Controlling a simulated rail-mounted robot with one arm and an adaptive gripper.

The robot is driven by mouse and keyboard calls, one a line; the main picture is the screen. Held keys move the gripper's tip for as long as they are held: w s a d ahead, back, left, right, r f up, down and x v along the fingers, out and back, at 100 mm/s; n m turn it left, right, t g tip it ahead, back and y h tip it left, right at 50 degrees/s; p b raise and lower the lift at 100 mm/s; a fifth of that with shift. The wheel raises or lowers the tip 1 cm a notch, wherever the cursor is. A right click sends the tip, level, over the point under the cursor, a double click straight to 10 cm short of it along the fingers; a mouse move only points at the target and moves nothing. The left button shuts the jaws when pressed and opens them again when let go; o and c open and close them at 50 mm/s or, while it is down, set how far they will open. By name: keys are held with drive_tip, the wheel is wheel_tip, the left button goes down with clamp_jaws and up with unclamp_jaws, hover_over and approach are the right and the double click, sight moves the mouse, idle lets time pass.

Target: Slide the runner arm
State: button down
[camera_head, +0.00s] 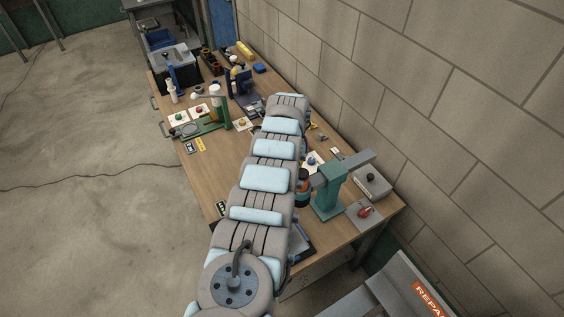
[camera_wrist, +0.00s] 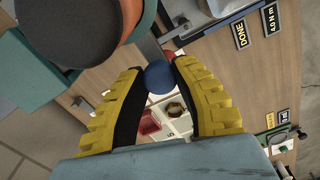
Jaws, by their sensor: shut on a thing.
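A teal post (camera_head: 328,197) stands on the right part of the bench, with a grey horizontal arm (camera_head: 352,164) across its top. A dark cylinder with an orange band (camera_head: 302,187) hangs at its left end. In the wrist view an orange and dark round body (camera_wrist: 85,30) fills the upper left, beside a teal part (camera_wrist: 30,78). My gripper (camera_wrist: 160,80) has yellow fingers with dark pads, shut on a round blue knob (camera_wrist: 160,76). A grey bar lies just beyond the knob; I cannot tell whether they join. My own arm hides the gripper in the head view.
The wooden bench (camera_head: 215,170) runs along a block wall (camera_head: 350,60). A green fixture (camera_head: 210,126) and small cards stand at its left. A grey box (camera_head: 372,185) lies right of the post. Labels, including a DONE plate (camera_wrist: 240,34), show in the wrist view.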

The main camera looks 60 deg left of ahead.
drive_tip(key=shift+w+r, duration=0.15)
drive_tip(key=c, duration=0.7)
unclamp_jaws()
drive_tip(key=shift+w+r, duration=0.1)
drive_tip(key=shift+w, duration=0.1)
drive_tip(key=shift+c, duration=0.2)
drive_tip(key=shift+s, duration=0.1)
wheel_tip(320, 180, up, 12)
idle(0.6)
